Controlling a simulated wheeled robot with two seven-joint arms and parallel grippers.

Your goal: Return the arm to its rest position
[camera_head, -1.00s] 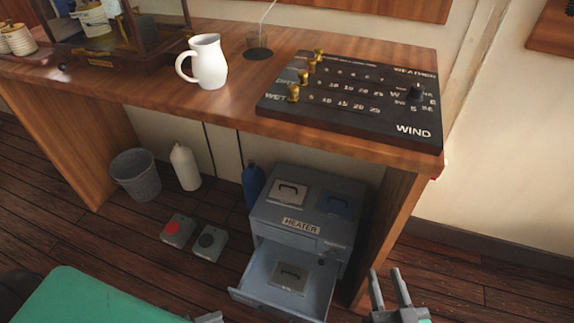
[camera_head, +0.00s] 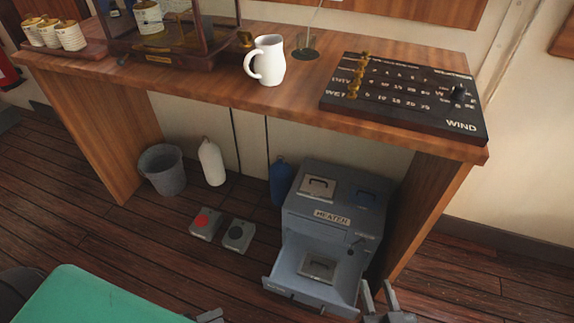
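My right gripper (camera_head: 378,290) is at the bottom edge, just right of the heater cabinet's open drawer. Its two fingers point up and stand apart with nothing between them. A small grey tip of my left gripper (camera_head: 210,316) shows at the bottom edge, right of my green body panel; the rest is cut off, so I cannot tell if it is open. The grey heater cabinet (camera_head: 332,232) stands under the desk with its lower drawer (camera_head: 312,285) pulled out. A box with a handle (camera_head: 317,267) lies in the drawer.
The wooden desk (camera_head: 215,85) holds a white jug (camera_head: 267,60), a black wind board (camera_head: 405,95) and a glass case (camera_head: 165,35). Under it are a bin (camera_head: 162,170), a white bottle (camera_head: 212,163), a blue bottle (camera_head: 281,182) and two pedals (camera_head: 222,231). Floor in front is partly clear.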

